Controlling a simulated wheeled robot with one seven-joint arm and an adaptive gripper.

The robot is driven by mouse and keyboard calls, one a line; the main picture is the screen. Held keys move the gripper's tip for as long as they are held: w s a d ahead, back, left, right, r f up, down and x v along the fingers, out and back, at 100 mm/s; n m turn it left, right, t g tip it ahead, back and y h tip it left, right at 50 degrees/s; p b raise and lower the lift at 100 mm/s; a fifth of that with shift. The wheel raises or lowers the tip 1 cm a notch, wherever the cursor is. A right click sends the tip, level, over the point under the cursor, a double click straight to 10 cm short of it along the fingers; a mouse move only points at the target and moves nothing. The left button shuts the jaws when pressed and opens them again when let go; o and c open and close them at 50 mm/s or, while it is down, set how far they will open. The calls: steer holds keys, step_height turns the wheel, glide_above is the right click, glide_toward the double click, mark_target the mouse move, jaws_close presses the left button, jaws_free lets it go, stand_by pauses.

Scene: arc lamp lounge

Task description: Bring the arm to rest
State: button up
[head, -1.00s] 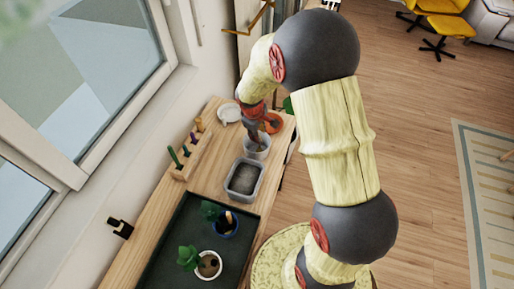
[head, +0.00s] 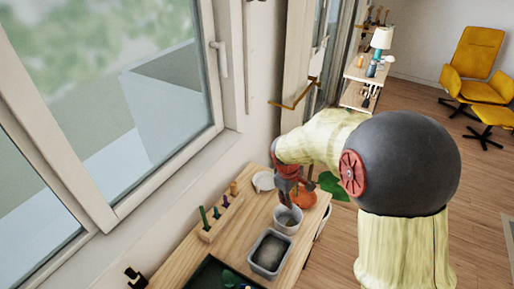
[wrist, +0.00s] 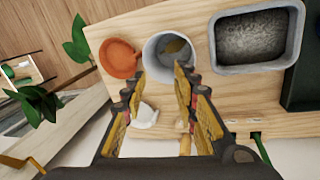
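My gripper (head: 287,198) hangs at the end of my bent arm, over the far part of the wooden bench (head: 240,225). In the wrist view my gripper (wrist: 161,76) has its two fingers apart with nothing between them; it is open. Its tips point at a round white-grey pot (wrist: 163,47) with something brownish-yellow inside. The pot also shows in the head view (head: 288,222), just below the fingers. I cannot tell how far the tips are above its rim.
A grey tub (head: 269,252) of dark grit, an orange saucer (wrist: 119,58), a white dish (head: 263,181) and a wooden peg rack (head: 215,222) stand close by. A window (head: 130,100) borders the bench. Open floor lies right, with yellow chairs (head: 474,65) beyond.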

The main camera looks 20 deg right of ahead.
steer(key=s+a+r+m+t+y+b, duration=0.1)
steer(key=s+a+r+m+t, duration=0.1)
steer(key=s+r, duration=0.7)
steer(key=s+a+r+m+t+y+b, duration=0.1)
steer(key=s+a+r+m, duration=0.3)
steer(key=s+r, duration=0.5)
steer(key=s+a+t, duration=0.1)
steer(key=s+a, duration=0.1)
steer(key=s, duration=0.3)
steer(key=shift+s+a+r+m, duration=0.2)
steer(key=shift+s+r+m, duration=0.1)
steer(key=shift+r+m, duration=0.1)
steer(key=shift+a, duration=0.15)
